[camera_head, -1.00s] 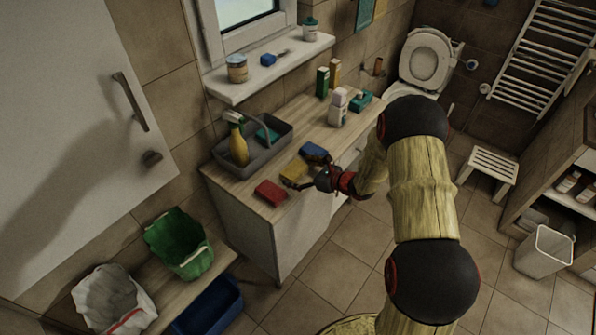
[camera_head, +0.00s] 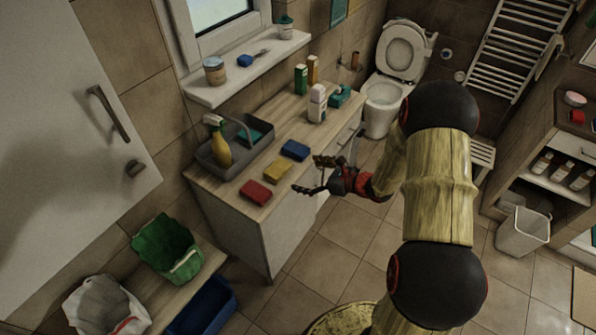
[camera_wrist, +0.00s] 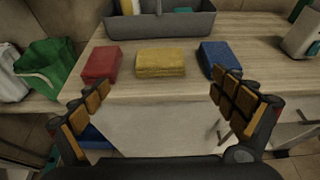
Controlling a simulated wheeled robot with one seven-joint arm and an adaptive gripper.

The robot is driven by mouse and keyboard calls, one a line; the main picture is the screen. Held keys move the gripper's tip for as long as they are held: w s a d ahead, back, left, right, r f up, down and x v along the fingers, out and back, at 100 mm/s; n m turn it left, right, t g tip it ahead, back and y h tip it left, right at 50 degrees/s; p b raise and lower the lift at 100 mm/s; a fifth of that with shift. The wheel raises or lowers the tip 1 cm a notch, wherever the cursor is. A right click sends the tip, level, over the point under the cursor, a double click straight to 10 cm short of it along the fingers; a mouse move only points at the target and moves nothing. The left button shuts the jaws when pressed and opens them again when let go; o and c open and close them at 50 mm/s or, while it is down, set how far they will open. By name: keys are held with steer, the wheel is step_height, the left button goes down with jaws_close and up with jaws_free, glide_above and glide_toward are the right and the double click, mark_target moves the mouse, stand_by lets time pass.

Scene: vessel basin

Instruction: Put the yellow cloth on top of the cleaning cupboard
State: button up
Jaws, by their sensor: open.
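The yellow cloth (camera_head: 278,170) lies folded on the wooden top of the low cupboard (camera_head: 262,219), between a red cloth (camera_head: 256,192) and a blue cloth (camera_head: 295,150). In the wrist view the yellow cloth (camera_wrist: 160,62) is centred ahead, between the red cloth (camera_wrist: 101,63) and the blue cloth (camera_wrist: 218,58). My gripper (camera_head: 309,176) is open and empty, in front of the cupboard's edge and apart from the cloth. Its spread fingers (camera_wrist: 161,98) frame the yellow cloth from the near side. I cannot tell which cupboard is the cleaning cupboard.
A grey caddy (camera_head: 215,160) with a spray bottle stands behind the cloths. Bottles (camera_head: 317,103) stand farther along the top. A tall white cupboard (camera_head: 70,130) is at left. Floor at centre is clear.

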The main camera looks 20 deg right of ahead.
steer(key=s+a+r+n+g, duration=0.7)
steer(key=s+a+r+n, duration=0.85)
steer(key=r, duration=0.25)
steer(key=s+d+r+n+h, duration=0.4)
steer(key=s+n, duration=0.2)
steer(key=s, duration=0.2)
steer(key=s+d+r+n+t+h, duration=0.1)
steer(key=s+d+r+n+h, duration=0.3)
steer(key=s+n, duration=0.3)
steer(key=shift+s+r+t, duration=0.3)
steer(key=shift+s+r, duration=0.05)
steer(key=shift+r, duration=0.45)
steer(key=shift+c, duration=1.1)
